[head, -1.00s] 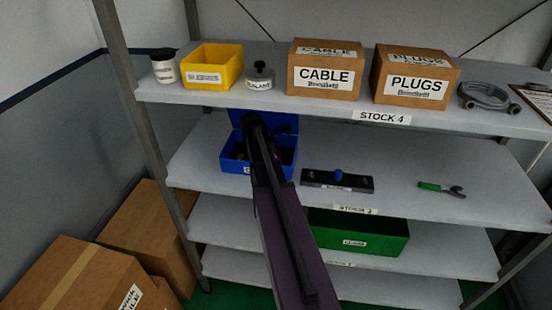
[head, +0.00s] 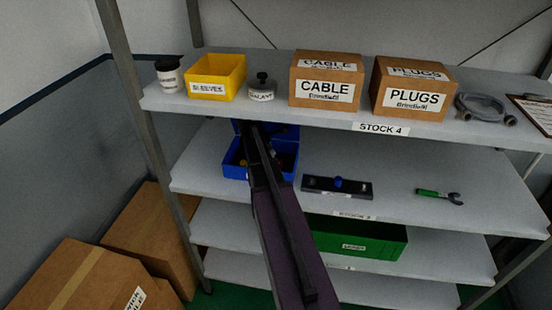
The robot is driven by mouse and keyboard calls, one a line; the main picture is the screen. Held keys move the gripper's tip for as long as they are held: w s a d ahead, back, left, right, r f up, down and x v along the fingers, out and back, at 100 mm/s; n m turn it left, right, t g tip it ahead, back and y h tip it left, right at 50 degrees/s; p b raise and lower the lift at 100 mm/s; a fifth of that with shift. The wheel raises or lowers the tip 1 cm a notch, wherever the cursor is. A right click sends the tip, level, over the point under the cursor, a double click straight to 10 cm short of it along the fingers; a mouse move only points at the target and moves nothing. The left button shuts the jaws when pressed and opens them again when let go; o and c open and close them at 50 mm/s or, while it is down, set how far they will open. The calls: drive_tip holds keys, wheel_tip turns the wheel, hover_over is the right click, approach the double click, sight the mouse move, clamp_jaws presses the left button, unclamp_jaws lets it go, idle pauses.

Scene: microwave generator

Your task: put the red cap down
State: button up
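I cannot make out a red cap clearly in the head view. An open blue bin (head: 234,172) stands on the second shelf from the top, at its left, with dark and faintly reddish contents too small to identify. My dark arm reaches up from the bottom of the picture across this bin. My gripper (head: 248,130) is at the arm's far end, over the back of the bin and just below the top shelf's front edge. Its fingers are dark and not distinguishable, so I cannot tell whether it is open or holds anything.
The top shelf holds a yellow bin (head: 215,78), a CABLE box (head: 325,90) and a PLUGS box (head: 412,98). Right of the blue bin lie a black bar with a blue knob (head: 338,187) and a green-handled wrench (head: 438,196). Shelf space between them is clear.

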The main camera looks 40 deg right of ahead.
drive_tip(key=shift+p+v, duration=1.7)
drive_tip(key=shift+v, duration=0.6)
